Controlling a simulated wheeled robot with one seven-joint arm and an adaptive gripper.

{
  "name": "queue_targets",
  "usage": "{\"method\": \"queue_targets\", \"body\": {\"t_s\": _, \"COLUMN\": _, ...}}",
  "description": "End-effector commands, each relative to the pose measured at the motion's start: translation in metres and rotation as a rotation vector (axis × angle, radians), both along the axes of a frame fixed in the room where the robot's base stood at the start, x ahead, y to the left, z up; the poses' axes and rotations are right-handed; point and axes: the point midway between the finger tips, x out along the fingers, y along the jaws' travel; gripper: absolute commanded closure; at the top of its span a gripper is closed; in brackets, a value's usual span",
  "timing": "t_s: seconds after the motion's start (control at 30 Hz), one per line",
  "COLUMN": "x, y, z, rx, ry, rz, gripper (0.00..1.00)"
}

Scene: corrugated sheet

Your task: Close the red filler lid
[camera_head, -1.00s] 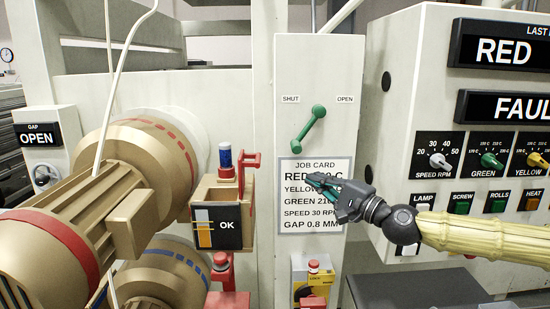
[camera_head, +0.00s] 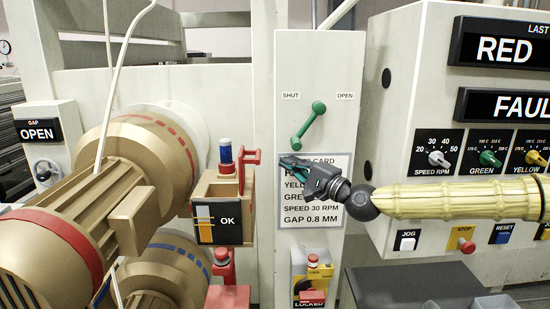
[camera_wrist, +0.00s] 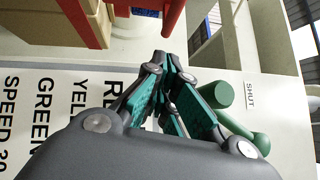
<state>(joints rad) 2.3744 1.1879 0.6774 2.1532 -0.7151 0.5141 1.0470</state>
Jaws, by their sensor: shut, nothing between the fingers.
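The red filler lid (camera_head: 242,165) stands raised at the right rim of a tan box (camera_head: 206,190) with an OK label. A red arm reaches right from its top. My gripper (camera_head: 284,161) is shut and empty, just right of the lid and apart from it, in front of the upright panel. In the wrist view my gripper's fingertips (camera_wrist: 163,55) are together, and a red part (camera_wrist: 172,14) shows beyond them at the top.
A green lever (camera_head: 309,126) between SHUT and OPEN marks stands just above my gripper. The job card (camera_head: 318,212) is behind it. A blue-topped cylinder (camera_head: 226,150) rises behind the box. The control cabinet (camera_head: 408,120) stands at right, gold barrels (camera_head: 150,140) at left.

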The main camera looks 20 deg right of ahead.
Motion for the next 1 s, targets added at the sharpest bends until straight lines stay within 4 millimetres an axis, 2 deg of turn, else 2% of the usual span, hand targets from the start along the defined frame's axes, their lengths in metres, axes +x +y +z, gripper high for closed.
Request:
{"method": "queue_targets", "body": {"t_s": 0.1, "x": 0.009, "y": 0.009, "z": 0.005, "rx": -0.003, "ry": 0.0, "rz": 0.003, "gripper": 1.0}}
{"method": "queue_targets", "body": {"t_s": 0.5, "x": 0.017, "y": 0.039, "z": 0.01, "rx": -0.001, "ry": 0.0, "rz": 0.002, "gripper": 1.0}}
{"method": "queue_targets", "body": {"t_s": 1.0, "x": 0.018, "y": 0.042, "z": 0.01, "rx": -0.001, "ry": -0.001, "rz": 0.001, "gripper": 1.0}}
